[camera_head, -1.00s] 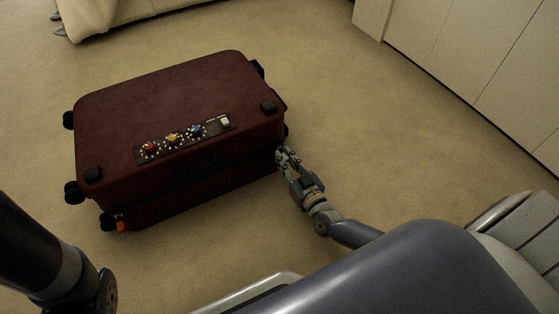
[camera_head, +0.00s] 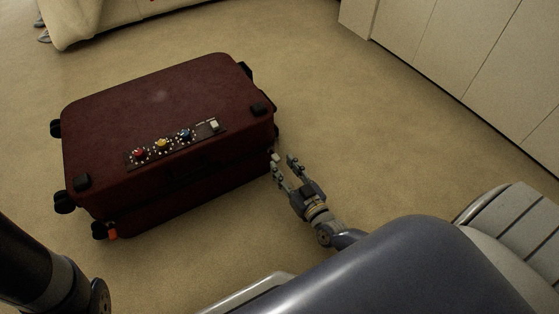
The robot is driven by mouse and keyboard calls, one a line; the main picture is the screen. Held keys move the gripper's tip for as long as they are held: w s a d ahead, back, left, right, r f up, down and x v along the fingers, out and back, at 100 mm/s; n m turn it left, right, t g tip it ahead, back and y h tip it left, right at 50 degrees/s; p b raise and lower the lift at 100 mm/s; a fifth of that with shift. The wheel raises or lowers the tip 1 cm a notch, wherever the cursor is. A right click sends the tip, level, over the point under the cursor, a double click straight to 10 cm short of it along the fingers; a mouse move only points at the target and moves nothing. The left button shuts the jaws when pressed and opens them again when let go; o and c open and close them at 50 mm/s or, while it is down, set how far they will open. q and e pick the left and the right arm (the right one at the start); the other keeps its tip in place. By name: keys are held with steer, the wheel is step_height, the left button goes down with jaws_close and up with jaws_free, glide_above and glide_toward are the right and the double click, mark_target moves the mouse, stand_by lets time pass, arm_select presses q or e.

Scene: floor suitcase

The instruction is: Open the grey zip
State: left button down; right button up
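The dark red suitcase (camera_head: 150,95) lies flat on the carpet, left of the middle. I cannot make out the grey zip for certain; small grey parts near the suitcase's right front corner blend with my fingertips. My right gripper (camera_head: 284,160) is just off that corner, its two fingers spread apart with carpet showing between them. Its left finger is close to the suitcase side; I cannot tell whether they touch. An orange tag (camera_head: 113,234) shows at the suitcase's lower left corner. My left arm shows at the lower left, but its gripper is out of the picture.
A panel (camera_head: 172,146) with red, yellow and blue knobs and a pale switch (camera_head: 214,125) is on the suitcase top. Black wheels (camera_head: 63,201) stick out at its left. Beige cabinets (camera_head: 450,60) stand at the upper right. Carpet between them and the suitcase is clear.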

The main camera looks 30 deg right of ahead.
steer(key=s, duration=0.8)
steer(key=shift+d, duration=0.2)
